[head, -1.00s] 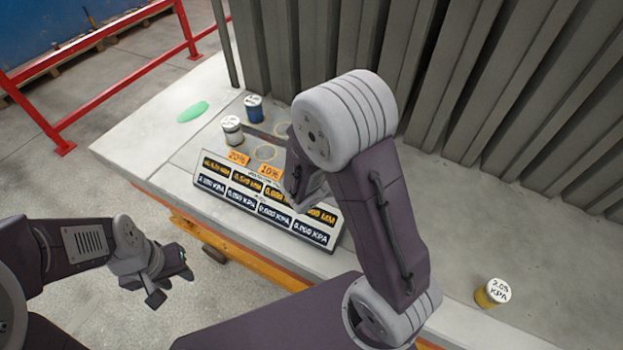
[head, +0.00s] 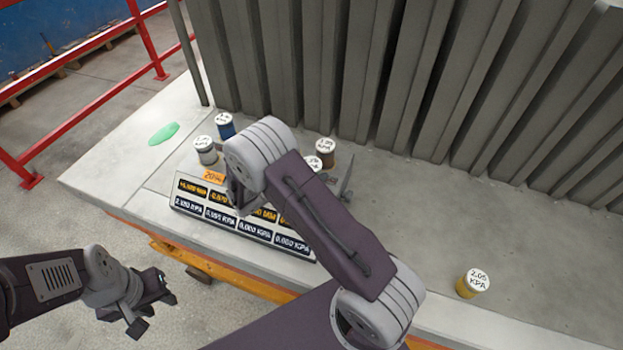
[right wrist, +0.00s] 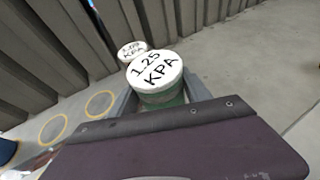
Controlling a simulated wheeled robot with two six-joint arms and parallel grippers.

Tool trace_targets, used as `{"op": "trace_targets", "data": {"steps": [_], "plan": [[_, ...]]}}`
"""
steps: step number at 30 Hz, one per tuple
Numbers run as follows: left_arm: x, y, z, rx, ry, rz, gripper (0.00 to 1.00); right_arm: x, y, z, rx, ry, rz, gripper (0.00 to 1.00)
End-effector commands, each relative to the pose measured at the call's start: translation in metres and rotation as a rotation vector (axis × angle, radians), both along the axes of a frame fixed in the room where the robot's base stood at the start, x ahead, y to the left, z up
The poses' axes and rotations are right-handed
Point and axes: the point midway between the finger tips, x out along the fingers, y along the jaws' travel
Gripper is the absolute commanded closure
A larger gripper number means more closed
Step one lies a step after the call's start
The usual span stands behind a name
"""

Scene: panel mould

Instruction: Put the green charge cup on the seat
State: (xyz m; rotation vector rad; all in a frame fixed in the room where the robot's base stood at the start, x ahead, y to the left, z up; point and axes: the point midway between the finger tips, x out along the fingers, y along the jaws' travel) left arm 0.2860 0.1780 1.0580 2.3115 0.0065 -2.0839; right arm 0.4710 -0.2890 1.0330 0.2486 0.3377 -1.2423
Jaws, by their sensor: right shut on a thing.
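The green charge cup (right wrist: 160,84), with a white lid marked 1.25 KPA, sits upright between the fingers of my right gripper (right wrist: 158,100), which is shut on it. In the head view its white lid (head: 313,163) shows just past my right arm, which hides its body. Two yellow ring seats (right wrist: 52,130) (right wrist: 99,104) lie empty on the slab to the left of the cup in the right wrist view. I cannot tell whether the cup touches the slab. My left gripper (head: 153,311) is open and empty, off the slab's front edge.
A brown cup (head: 326,150) stands close behind the green one. Grey (head: 205,148) and blue (head: 225,125) cups stand at the left, a yellow cup (head: 472,284) at the right. A readout panel (head: 222,218) lies in front. Grey upright panels (head: 400,80) wall the back.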

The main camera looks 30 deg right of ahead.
Motion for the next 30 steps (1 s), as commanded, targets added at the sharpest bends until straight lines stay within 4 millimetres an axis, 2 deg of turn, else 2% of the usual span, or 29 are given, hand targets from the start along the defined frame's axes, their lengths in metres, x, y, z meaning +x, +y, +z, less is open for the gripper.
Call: {"op": "trace_targets", "data": {"steps": [6, 18, 19, 21, 30], "plan": [[0.0, 0.0, 0.008, 0.0, 0.0, 0.0, 0.64, -0.001, 0.0, -0.034, -0.001, 0.004, 0.001, 1.0], [0.0, 0.0, 0.002, 0.0, 0.0, 0.0, 0.64, -0.001, 0.0, -0.042, 0.0, 0.001, 0.0, 1.0], [0.0, 0.0, 0.003, 0.0, 0.0, 0.0, 0.64, -0.001, 0.0, -0.042, 0.0, 0.002, 0.001, 0.38], [0.0, 0.0, 0.004, 0.0, 0.0, 0.0, 0.64, -0.001, 0.0, -0.041, 0.0, 0.002, 0.001, 0.22], [0.0, 0.0, 0.006, 0.0, 0.0, 0.0, 0.64, -0.001, 0.0, -0.039, 0.0, 0.002, 0.001, 0.22]]}}
